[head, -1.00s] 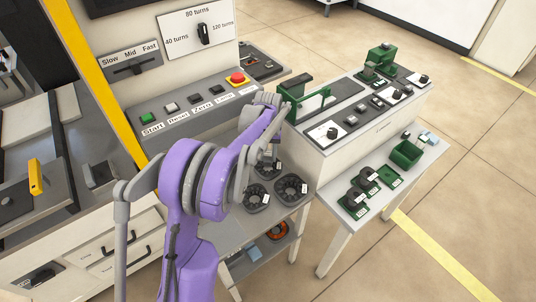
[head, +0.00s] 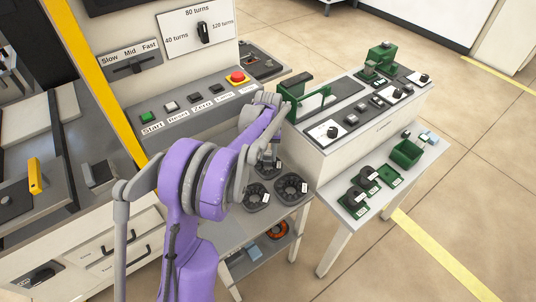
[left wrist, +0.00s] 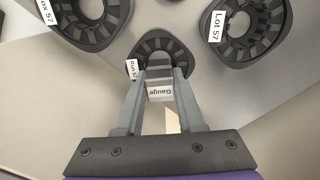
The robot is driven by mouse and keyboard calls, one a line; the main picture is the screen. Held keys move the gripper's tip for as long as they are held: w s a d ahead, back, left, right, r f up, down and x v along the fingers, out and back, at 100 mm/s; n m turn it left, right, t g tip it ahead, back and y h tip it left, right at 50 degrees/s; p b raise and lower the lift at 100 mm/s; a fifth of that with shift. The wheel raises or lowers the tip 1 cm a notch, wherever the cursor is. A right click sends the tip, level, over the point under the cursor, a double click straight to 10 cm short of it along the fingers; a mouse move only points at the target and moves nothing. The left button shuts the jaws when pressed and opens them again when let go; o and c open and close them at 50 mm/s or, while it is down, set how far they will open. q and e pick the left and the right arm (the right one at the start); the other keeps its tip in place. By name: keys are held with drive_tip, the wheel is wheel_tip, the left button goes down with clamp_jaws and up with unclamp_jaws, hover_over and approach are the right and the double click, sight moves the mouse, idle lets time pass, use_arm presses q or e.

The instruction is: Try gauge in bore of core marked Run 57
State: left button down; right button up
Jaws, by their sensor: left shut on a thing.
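My left gripper (head: 268,160) is above the dark ring cores on the low grey table in the head view. In the left wrist view the gripper (left wrist: 159,72) is shut on a small grey block with a white label reading Gauge (left wrist: 160,92). Just beyond its tip is the dark slotted core tagged Run 57 (left wrist: 180,50). The gauge's far end overlaps the near edge of that core's bore; I cannot tell whether it is inside. My right gripper is not in view.
A core tagged Lot 57 (left wrist: 276,28) lies to the right, and another, its tag partly cut off at "ox 57" (left wrist: 92,38), to the left. A control panel (head: 200,105) with a red button stands behind. A side table (head: 350,205) holds more cores and a green bin (head: 406,153).

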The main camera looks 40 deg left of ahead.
use_arm(q)
drive_tip(key=shift+f+b, duration=0.75)
drive_tip(key=shift+f, duration=0.4)
idle(0.4)
drive_tip(key=shift+c, duration=2.2)
unclamp_jaws()
drive_tip(key=shift+r, duration=0.1)
drive_tip(key=shift+r+p, duration=1.6)
drive_tip(key=shift+r, duration=0.85)
